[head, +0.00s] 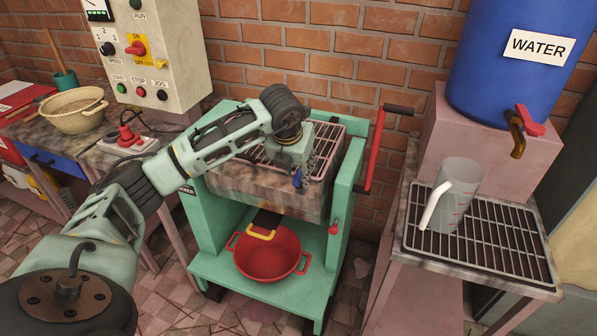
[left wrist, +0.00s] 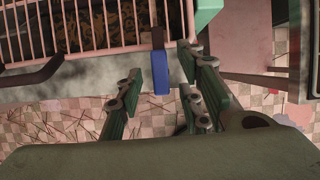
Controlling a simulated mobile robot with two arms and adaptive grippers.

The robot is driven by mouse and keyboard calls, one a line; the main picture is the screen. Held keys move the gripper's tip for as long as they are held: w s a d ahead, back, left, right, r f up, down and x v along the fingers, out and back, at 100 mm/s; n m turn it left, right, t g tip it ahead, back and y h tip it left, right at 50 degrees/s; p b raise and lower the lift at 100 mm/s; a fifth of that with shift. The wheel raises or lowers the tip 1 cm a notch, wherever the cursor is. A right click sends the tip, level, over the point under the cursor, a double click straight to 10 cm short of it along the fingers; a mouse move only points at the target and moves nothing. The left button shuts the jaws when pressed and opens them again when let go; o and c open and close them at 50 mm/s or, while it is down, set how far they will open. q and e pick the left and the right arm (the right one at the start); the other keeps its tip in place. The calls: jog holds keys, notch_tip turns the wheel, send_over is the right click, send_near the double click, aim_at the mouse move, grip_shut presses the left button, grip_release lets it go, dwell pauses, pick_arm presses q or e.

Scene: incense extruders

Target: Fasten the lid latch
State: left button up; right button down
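The machine's barred pink lid (head: 325,143) lies over the trough (head: 250,190); its bars also show in the left wrist view (left wrist: 60,30). A small latch with a dark upper part and a blue end (left wrist: 161,75) lies by the lid's front edge; the blue end also shows in the head view (head: 297,179). My left gripper (head: 299,176) is over the trough's front edge. In the left wrist view, its fingers (left wrist: 160,100) are spread, with the blue end ahead of the gap and no visible contact. Whether the latch is engaged cannot be told. My right gripper is not in view.
A red crank handle (head: 375,150) stands at the machine's right. A clear jug (head: 455,190) stands on a grate at right, below a blue water barrel (head: 510,60).

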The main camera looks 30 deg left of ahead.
pick_arm(q)
jog(key=v, duration=1)
jog(key=shift+r, duration=0.2)
jog(key=shift+s, duration=0.1)
